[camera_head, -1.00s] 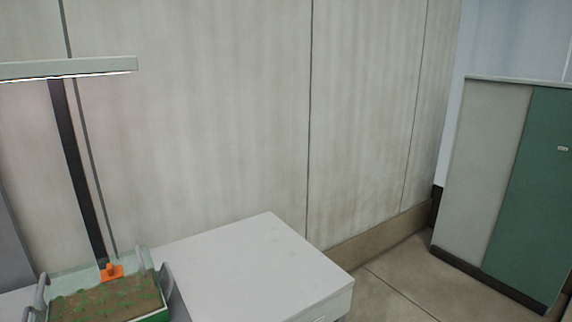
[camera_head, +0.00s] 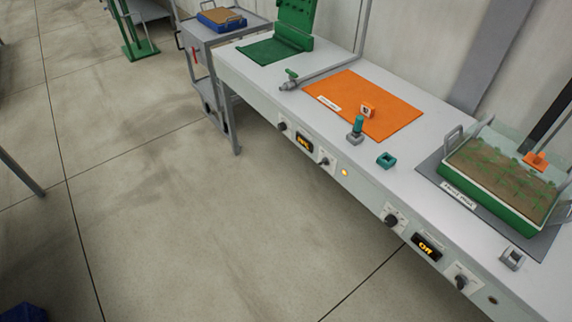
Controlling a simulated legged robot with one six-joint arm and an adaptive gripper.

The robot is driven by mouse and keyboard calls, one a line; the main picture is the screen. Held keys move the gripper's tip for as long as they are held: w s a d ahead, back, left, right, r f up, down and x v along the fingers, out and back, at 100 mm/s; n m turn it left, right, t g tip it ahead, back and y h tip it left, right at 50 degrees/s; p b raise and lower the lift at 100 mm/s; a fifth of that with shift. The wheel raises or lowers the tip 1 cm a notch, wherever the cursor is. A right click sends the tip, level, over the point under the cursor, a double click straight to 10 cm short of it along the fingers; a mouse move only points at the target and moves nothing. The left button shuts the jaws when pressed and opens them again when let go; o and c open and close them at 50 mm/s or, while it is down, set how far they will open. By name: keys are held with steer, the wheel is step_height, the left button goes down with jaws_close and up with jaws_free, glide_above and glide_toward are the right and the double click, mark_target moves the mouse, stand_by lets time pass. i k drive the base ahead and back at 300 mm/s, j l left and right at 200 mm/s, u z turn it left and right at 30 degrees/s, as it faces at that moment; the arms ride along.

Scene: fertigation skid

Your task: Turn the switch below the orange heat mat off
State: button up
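The orange heat mat (camera_head: 366,104) lies flat on the white bench, with a white label on its near left edge. A small orange-and-white block sits on it. On the bench's front panel below the mat are a dark knob (camera_head: 282,126), a small amber-lit display (camera_head: 304,143), a second knob (camera_head: 323,160) on a white plate, and a glowing amber lamp (camera_head: 345,173). The display's text and the exact knob positions are too small to read surely. My gripper is not in view.
Further right, the panel has another knob (camera_head: 391,219), a display (camera_head: 426,247), a lower knob (camera_head: 461,282) and an unlit lamp (camera_head: 492,300). A green seedling tray (camera_head: 478,203) stands above them. A grey cart (camera_head: 200,48) stands left of the bench. Open floor lies in front.

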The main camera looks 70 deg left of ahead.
mark_target(324, 161)
steer(key=u, duration=2.35)
steer(key=i+l+u, duration=0.15)
steer(key=i+u, duration=0.15)
steer(key=i, duration=0.2)
steer(key=i+l+u, duration=0.3)
steer(key=i, duration=0.15)
